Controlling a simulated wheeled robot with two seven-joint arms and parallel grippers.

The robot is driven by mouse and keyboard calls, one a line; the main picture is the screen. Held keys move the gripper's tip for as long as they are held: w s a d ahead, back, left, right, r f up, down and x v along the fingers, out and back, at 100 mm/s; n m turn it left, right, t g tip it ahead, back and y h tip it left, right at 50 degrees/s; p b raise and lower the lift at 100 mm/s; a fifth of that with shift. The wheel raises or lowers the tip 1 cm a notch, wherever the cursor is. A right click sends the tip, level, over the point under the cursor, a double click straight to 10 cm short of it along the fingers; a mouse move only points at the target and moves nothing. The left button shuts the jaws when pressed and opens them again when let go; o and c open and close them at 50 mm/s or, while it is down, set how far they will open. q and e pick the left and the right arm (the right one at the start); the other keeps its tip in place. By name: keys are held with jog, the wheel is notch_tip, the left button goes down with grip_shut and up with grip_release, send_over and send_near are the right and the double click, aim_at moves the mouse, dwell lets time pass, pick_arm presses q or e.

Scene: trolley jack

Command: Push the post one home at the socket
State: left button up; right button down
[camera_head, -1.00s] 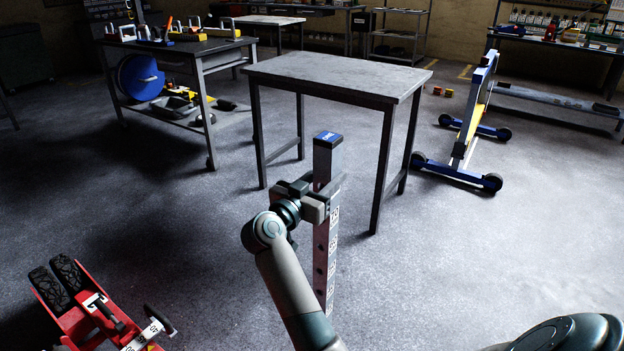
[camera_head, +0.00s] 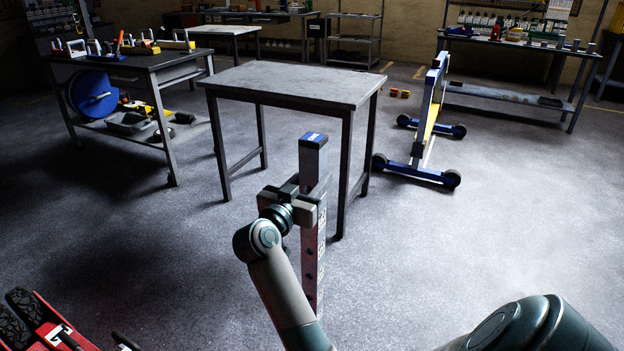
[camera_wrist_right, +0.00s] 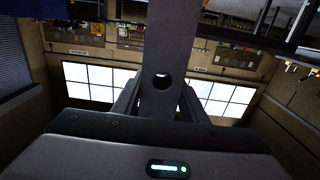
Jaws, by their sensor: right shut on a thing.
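The post (camera_head: 313,240) is a tall grey square bar with a blue label on its top cap and a row of holes and markings down its side. It stands upright in the head view, in front of the grey table. My right gripper (camera_head: 304,199) is shut on the post in its upper part. In the right wrist view, the post (camera_wrist_right: 171,40) with one round hole runs between the two fingers of my right gripper (camera_wrist_right: 160,105). The post's lower end is partly hidden by my arm. I cannot make out the socket. My left gripper is not in view.
A red jack (camera_head: 45,325) with black wheels is at the bottom left. The grey table (camera_head: 300,84) stands just behind the post. A blue wheeled stand (camera_head: 420,165) is to the right, a workbench (camera_head: 130,62) to the left. Open floor lies at right.

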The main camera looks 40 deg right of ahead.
jog(key=shift+r, duration=0.5)
jog(key=shift+w+a+r+t, duration=0.3)
jog(key=shift+a+r+t, duration=0.2)
jog(key=shift+t, duration=0.1)
jog(key=w+a+r+n+t+y, duration=0.2)
jog(key=a+n+t+y, duration=0.45)
jog(key=a, duration=0.65)
jog(key=s+a+f+n+t+y, duration=0.2)
jog(key=s+a+f+n+y, duration=0.1)
jog(key=a+f+y, duration=0.2)
jog(key=s+a+f+n+t+y, duration=0.1)
jog(key=s+a+f+n+y, duration=0.2)
jog(key=a, duration=0.6)
notch_tip(320, 180, down, 2)
jog(key=shift+f+n+t+y, duration=0.2)
jog(key=shift+n+t+y, duration=0.2)
jog(key=shift+y, duration=0.65)
jog(key=shift+a, duration=0.1)
